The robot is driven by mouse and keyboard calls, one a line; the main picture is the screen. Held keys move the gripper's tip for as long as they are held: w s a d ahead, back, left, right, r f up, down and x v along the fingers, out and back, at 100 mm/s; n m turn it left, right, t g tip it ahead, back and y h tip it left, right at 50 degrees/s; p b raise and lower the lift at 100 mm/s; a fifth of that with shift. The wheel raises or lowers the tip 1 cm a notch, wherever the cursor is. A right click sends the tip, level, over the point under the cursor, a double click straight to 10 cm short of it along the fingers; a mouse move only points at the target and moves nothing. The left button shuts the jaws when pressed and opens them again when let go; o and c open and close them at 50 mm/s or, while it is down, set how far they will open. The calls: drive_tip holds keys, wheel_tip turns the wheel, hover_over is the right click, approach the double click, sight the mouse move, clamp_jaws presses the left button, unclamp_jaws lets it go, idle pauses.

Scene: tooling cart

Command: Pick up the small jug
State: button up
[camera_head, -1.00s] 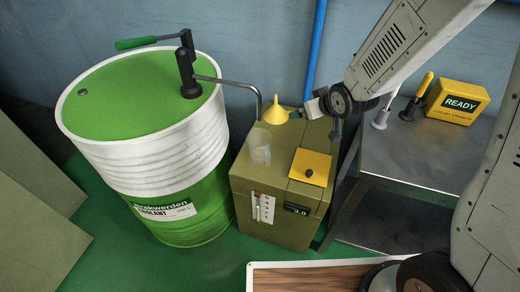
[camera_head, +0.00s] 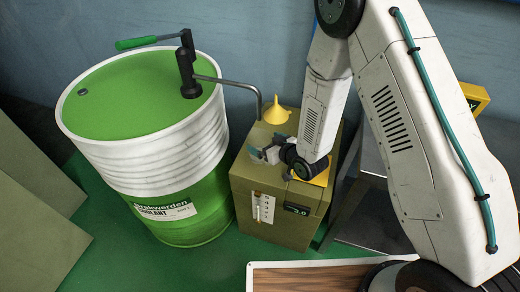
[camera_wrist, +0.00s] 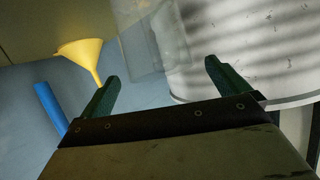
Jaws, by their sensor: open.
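The small jug (camera_wrist: 155,35) is clear and see-through, and shows in the wrist view at the top, just beyond the fingertips. My gripper (camera_wrist: 162,72) is open, with its two green fingers apart and nothing held between them. In the head view my gripper (camera_head: 262,154) is low over the olive box (camera_head: 262,190), at the place of the jug. There the gripper largely covers the jug, so contact cannot be told.
A yellow funnel (camera_head: 276,112) stands behind the gripper on the box. The green and white coolant drum (camera_head: 150,150) is close on the left, its pump spout (camera_head: 238,83) reaching over the box. My arm covers most of the grey bench at the right.

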sight(252, 135)
drive_tip(key=shift+x, duration=1.85)
drive_tip(key=c, duration=1.5)
drive_tip(key=shift+r, duration=0.25)
